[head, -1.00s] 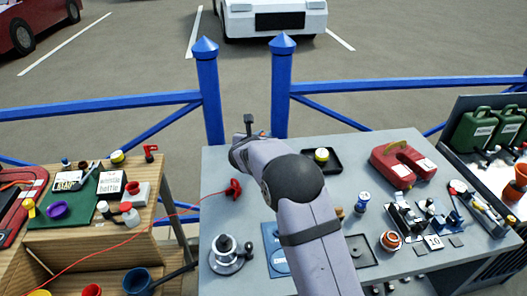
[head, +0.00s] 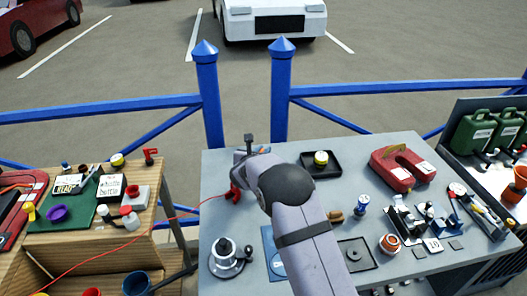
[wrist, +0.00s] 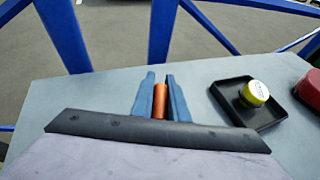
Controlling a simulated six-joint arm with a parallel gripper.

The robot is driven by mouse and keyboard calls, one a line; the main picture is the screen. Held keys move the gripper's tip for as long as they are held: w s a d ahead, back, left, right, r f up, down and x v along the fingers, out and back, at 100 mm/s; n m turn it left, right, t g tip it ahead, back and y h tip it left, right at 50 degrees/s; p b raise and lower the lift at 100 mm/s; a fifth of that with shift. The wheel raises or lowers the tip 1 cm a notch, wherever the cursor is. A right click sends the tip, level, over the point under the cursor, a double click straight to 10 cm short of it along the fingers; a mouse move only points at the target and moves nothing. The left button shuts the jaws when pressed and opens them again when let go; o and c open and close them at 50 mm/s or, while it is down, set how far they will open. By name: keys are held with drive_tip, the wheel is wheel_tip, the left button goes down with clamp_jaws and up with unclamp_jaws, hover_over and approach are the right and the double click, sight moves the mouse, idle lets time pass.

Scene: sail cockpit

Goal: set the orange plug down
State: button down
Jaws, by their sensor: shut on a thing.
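The orange plug (wrist: 160,101) is a small orange cylinder held between the two blue fingers of my gripper (wrist: 156,94) in the wrist view. My gripper is shut on it, over the grey table (wrist: 95,92) near its back left part. In the head view my gripper (head: 246,150) is mostly hidden by my own wrist, and only a little orange shows beside it. I cannot tell whether the plug touches the table top.
A black tray (wrist: 241,118) with a yellow-capped pot (wrist: 256,93) lies to the right of my gripper. A red clip (head: 234,192) with a red cord lies at the table's left edge. Blue railing stands behind.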

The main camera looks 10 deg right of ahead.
drive_tip(key=shift+f, duration=0.2)
drive_tip(key=c, duration=1.7)
unclamp_jaws()
drive_tip(key=shift+r, duration=0.1)
drive_tip(key=shift+r, duration=0.15)
drive_tip(key=b+v, duration=0.2)
drive_tip(key=v, duration=1)
drive_tip(key=shift+b, duration=0.3)
